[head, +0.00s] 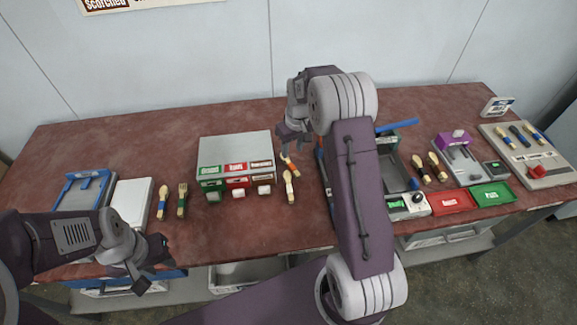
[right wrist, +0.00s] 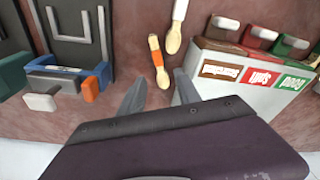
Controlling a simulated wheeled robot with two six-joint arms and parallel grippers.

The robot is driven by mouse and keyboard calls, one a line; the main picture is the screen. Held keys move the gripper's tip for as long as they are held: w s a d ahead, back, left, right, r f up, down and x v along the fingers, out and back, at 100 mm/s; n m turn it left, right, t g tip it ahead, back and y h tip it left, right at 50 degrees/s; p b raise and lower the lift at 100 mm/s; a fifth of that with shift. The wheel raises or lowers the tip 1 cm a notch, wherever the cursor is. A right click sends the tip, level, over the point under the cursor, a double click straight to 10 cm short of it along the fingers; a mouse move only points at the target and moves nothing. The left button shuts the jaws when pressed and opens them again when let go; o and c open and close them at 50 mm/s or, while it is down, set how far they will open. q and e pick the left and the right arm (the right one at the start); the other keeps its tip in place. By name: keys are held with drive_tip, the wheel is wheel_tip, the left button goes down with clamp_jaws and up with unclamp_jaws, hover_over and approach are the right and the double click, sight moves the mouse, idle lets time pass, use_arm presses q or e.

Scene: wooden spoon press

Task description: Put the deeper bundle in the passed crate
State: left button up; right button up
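Wooden spoon bundles lie on the table: a blue-banded one (head: 161,204) and a green-banded one (head: 182,201) at left, an orange-banded one (head: 290,165) and a pale-banded one (head: 289,188) at centre, and two dark-banded ones (head: 420,170) at right. I cannot tell which is deeper. My right gripper (right wrist: 158,92) is open; the orange-banded bundle (right wrist: 159,62) lies just beyond its fingertips, with the pale-banded one (right wrist: 176,28) farther off. My left gripper (head: 152,266) looks open and empty over the front left edge.
A grey box (head: 235,149) with green, red and brown labels stands left of my right gripper. My right arm hides part of a press (head: 388,165). The back left table is clear.

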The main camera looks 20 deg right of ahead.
sight(290, 163)
drive_tip(key=shift+w+f, duration=0.2)
drive_tip(key=shift+f, duration=1.55)
drive_tip(key=f, duration=0.2)
drive_tip(key=w+f, duration=0.1)
drive_tip(key=f, duration=0.2)
drive_tip(key=shift+w+f+p, duration=0.15)
drive_tip(key=shift+f+p, duration=0.1)
drive_tip(key=shift+p, duration=0.15)
clamp_jaws()
